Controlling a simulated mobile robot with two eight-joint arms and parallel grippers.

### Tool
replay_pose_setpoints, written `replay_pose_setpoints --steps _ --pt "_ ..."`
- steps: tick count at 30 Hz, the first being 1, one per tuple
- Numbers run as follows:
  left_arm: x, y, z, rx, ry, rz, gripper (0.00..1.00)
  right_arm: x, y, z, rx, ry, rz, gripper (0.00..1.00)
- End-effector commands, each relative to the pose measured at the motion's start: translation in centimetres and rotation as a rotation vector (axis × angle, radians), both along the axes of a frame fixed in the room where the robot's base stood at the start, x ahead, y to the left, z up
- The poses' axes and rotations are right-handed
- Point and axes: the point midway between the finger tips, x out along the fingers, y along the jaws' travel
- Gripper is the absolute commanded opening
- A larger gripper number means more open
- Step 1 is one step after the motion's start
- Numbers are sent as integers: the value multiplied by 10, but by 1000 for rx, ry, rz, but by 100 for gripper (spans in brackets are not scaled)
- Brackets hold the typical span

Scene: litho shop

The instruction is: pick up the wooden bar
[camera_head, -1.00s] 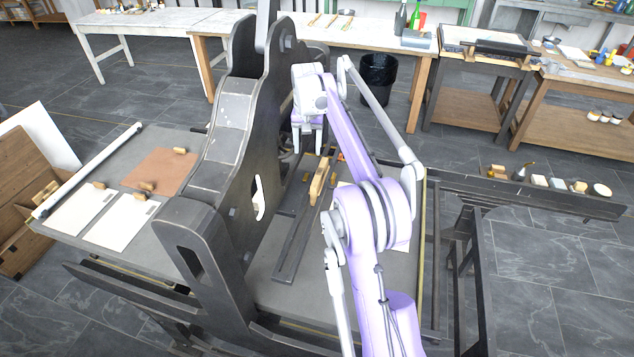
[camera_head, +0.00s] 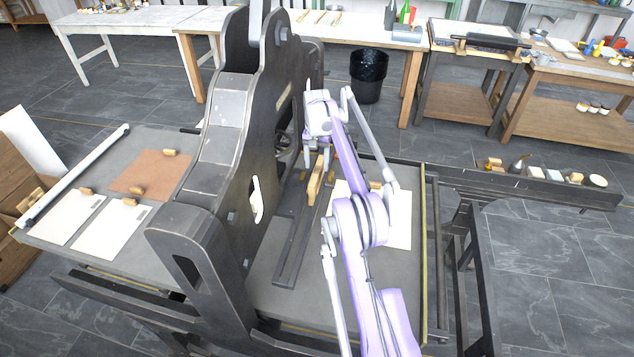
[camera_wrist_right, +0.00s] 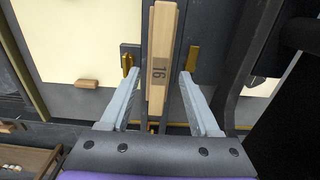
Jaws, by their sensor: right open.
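The wooden bar (camera_head: 315,186) is a pale, narrow block lying along a dark rail on the press bed. In the right wrist view the bar (camera_wrist_right: 163,45) carries the number 16 and runs lengthwise between the fingers. My right gripper (camera_wrist_right: 159,75) is open, with one finger on each side of the bar and a visible gap on both sides. In the head view my right gripper (camera_head: 318,148) is above the far end of the bar and partly hides it. I cannot tell its exact height over the bar. My left gripper is not in view.
The tall dark press frame (camera_head: 225,150) stands close left of the bar. A white sheet (camera_head: 400,222) lies on the bed to the right. A side rail (camera_head: 530,185) holds small items. A black bin (camera_head: 369,75) stands behind.

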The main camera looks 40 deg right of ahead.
Motion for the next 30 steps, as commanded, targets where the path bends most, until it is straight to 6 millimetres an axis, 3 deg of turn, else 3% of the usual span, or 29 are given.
replay_pose_setpoints --steps 7,17,27,30 --pt "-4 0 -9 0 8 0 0 -3 0 -37 0 0 0 62" --pt "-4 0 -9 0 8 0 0 -2 0 -43 1 -1 1 61" --pt "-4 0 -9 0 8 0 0 -2 0 -43 1 -1 1 0" --pt "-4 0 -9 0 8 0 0 -2 0 -42 1 -1 1 0"
